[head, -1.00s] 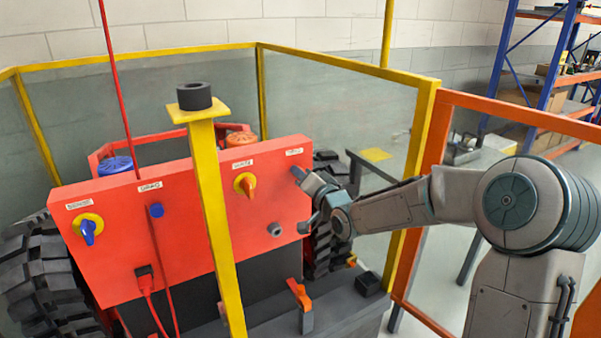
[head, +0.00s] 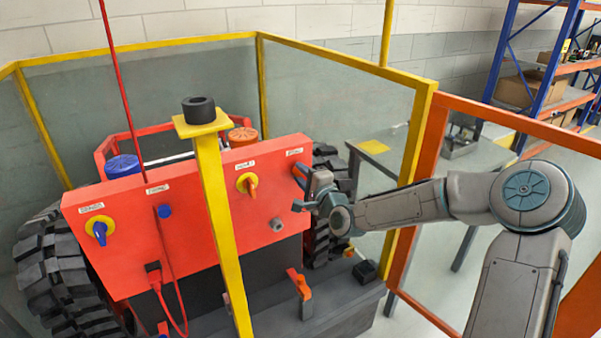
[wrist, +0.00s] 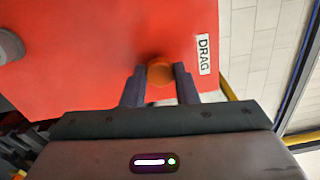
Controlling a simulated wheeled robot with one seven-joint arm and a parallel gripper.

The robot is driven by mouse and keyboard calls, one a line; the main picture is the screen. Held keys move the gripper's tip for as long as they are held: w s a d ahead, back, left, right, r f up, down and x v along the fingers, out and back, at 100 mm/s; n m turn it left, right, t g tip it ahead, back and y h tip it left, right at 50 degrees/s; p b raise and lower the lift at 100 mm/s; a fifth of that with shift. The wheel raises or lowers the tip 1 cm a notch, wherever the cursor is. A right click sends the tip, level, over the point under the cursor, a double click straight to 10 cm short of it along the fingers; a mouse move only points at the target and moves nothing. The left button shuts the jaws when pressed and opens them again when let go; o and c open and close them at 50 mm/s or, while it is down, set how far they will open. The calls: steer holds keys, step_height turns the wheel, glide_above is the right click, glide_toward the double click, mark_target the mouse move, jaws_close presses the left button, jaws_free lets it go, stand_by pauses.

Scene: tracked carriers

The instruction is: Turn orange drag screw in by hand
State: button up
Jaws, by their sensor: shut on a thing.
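The orange drag screw (wrist: 160,72) sits on the red panel beside a white label reading DRAG in the wrist view. My gripper (wrist: 160,84) is shut on the screw, with one dark finger on each side of it. In the head view my gripper (head: 300,188) is at the upper right part of the red panel (head: 120,245), just below a small white label (head: 294,152). The screw is mostly hidden there by the fingers. How deep the screw sits cannot be told.
An orange knob on a yellow disc (head: 248,184) and a grey knob (head: 276,225) are left of my gripper. A yellow post (head: 213,215) stands before the panel. A yellow-framed clear fence (head: 345,95) and an orange frame (head: 432,160) stand close to my arm.

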steer(key=m+p, duration=0.1)
steer(key=m, duration=0.3)
steer(key=shift+f+m, duration=0.1)
steer(key=shift+m, duration=0.2)
steer(key=m, duration=0.5)
steer(key=shift+p, duration=0.3)
steer(key=o, duration=0.8)
steer(key=shift+s, duration=0.1)
